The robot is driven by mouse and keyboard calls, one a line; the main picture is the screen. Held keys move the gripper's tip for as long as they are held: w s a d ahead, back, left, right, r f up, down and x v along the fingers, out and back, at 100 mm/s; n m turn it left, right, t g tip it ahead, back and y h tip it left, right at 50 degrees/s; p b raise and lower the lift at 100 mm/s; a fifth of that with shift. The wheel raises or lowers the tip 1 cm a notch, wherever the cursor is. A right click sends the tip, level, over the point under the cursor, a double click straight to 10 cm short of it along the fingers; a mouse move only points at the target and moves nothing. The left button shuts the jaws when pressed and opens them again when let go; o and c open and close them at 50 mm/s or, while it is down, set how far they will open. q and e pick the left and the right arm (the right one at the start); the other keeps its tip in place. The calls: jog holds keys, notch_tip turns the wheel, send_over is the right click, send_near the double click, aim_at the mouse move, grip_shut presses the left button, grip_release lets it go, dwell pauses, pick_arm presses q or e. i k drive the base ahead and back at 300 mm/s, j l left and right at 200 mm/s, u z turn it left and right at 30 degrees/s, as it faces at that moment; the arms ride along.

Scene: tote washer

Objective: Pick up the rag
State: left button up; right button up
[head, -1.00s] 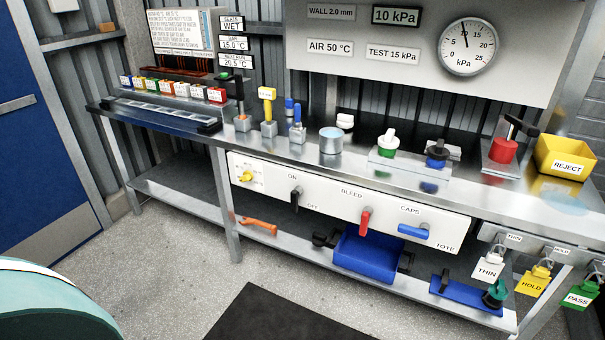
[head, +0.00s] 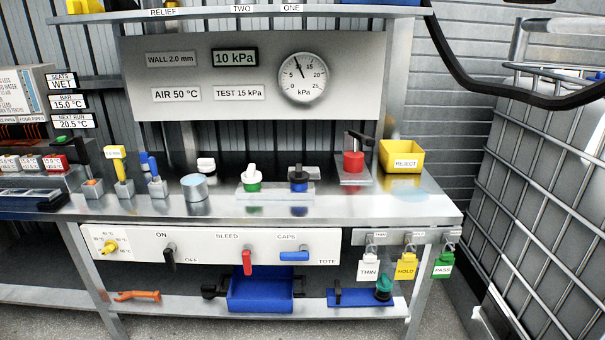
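A flat, pale blue patch, which looks like the rag (head: 405,194), lies on the steel bench top (head: 330,208) near its right end. It is just in front of the yellow REJECT bin (head: 401,157). Its edges are faint against the shiny steel, so I cannot tell its exact outline. Neither of my grippers shows in the head view.
A red-topped fixture (head: 353,163) stands left of the bin. THIN, HOLD and PASS tags (head: 405,268) hang below the bench's right front edge. A wire cage (head: 540,170) stands to the right. A blue tray (head: 260,290) sits on the lower shelf.

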aim_at(314, 172)
jog(key=u, duration=0.8)
jog(key=i+l+u, duration=0.1)
jog(key=l+u, duration=0.25)
jog(key=i+l+u, duration=0.1)
jog(key=u, duration=0.3)
jog(key=l+u, duration=0.6)
jog(key=l, duration=0.3)
jog(key=k+l+u, duration=0.2)
jog(key=l, duration=0.3)
jog(key=i+l, duration=0.05)
jog(key=i, duration=0.05)
